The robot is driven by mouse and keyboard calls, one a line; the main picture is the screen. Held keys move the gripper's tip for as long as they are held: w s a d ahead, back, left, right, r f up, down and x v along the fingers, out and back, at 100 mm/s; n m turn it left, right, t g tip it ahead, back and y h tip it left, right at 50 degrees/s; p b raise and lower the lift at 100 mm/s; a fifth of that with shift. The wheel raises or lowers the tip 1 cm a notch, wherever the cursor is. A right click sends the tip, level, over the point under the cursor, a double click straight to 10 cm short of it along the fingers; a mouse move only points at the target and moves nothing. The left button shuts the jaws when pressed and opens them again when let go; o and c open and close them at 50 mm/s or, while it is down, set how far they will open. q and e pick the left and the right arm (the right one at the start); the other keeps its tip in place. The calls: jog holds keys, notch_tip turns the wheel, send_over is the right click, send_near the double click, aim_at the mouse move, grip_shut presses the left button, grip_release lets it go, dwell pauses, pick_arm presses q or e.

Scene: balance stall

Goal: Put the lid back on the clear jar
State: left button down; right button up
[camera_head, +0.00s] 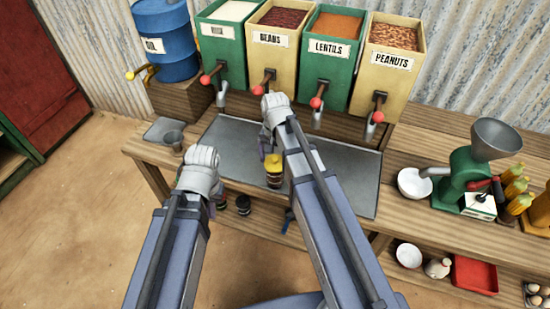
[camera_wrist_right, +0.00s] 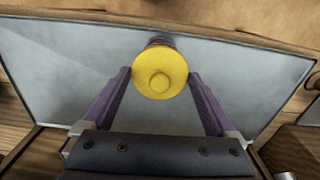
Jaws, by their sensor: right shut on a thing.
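A yellow round lid with a small knob (camera_wrist_right: 160,82) shows between the fingers of my right gripper (camera_wrist_right: 158,90) in the right wrist view. In the head view the yellow lid (camera_head: 272,161) is over a small jar (camera_head: 274,181) on the metal tray, below my right wrist. The jar's body is mostly hidden under the lid in the wrist view. I cannot tell whether the lid is seated on the jar or just above it. My left gripper (camera_head: 214,191) hangs left of the jar, apart from it; its fingertips are mostly hidden.
The metal tray (camera_head: 340,175) lies on a wooden counter. Dispensers for beans (camera_head: 268,60), lentils (camera_head: 328,65) and peanuts (camera_head: 385,75) stand behind, with taps reaching over it. A grinder (camera_head: 470,175) and white bowl (camera_head: 414,184) stand right.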

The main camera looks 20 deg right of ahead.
dwell(0.4)
jog(key=o, duration=0.9)
jog(key=shift+o, duration=0.2)
jog(key=shift+r+p, duration=3.5)
jog(key=shift+p, duration=0.05)
jog(key=shift+c, duration=0.2)
grip_shut()
